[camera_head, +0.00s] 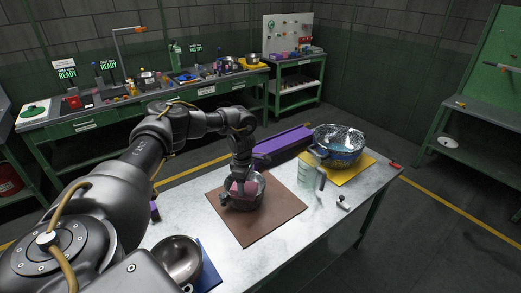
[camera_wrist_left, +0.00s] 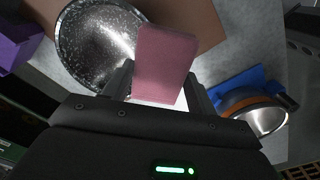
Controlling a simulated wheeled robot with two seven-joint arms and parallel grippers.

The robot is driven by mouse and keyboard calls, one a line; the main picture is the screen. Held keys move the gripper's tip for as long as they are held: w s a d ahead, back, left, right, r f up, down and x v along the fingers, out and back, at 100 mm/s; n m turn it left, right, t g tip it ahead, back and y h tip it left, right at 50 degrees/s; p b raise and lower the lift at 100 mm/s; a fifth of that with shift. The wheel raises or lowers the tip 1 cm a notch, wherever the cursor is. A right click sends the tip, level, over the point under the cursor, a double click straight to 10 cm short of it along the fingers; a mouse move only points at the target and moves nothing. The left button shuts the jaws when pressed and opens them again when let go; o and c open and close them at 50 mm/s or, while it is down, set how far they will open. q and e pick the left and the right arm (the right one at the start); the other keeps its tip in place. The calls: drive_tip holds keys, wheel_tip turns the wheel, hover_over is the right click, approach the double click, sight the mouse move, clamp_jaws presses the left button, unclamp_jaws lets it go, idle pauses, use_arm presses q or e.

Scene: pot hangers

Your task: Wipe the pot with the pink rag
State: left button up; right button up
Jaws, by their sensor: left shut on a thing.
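The pot (camera_head: 257,200) is a dark speckled metal bowl on a brown mat (camera_head: 272,222) in the middle of the table. In the left wrist view, the pot (camera_wrist_left: 88,43) shows its speckled inside. The pink rag (camera_head: 238,188) is at the pot's opening in the head view. My left gripper (camera_wrist_left: 158,92) is shut on the pink rag (camera_wrist_left: 167,62) and holds it over the pot's rim. In the head view my left gripper (camera_head: 241,178) comes down from above at the pot. I cannot tell whether the rag touches the pot. My right gripper is not in view.
A steel pot (camera_head: 181,258) sits on a blue mat (camera_head: 209,272) at the front left. A large speckled pot (camera_head: 338,142) stands on a yellow mat (camera_head: 357,172) at the right. A purple box (camera_head: 280,146) lies behind the brown mat. A clear glass (camera_head: 305,176) stands nearby.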

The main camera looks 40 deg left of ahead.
use_arm(q)
wheel_tip(320, 180, up, 3)
drive_tip(key=shift+w+r+p, duration=0.1)
drive_tip(key=shift+r+p, duration=0.05)
drive_tip(key=shift+p, duration=1.05)
wheel_tip(320, 180, up, 2)
drive_tip(key=shift+p, duration=0.7)
drive_tip(key=shift+r, duration=0.2)
wheel_tip(320, 180, up, 2)
drive_tip(key=shift+r+p, duration=0.2)
drive_tip(key=shift+p, duration=0.95)
drive_tip(key=shift+r, duration=0.2)
wheel_tip(320, 180, up, 3)
drive_tip(key=shift+r, duration=0.1)
drive_tip(key=shift+d+b, duration=0.1)
drive_tip(key=shift+b, duration=0.2)
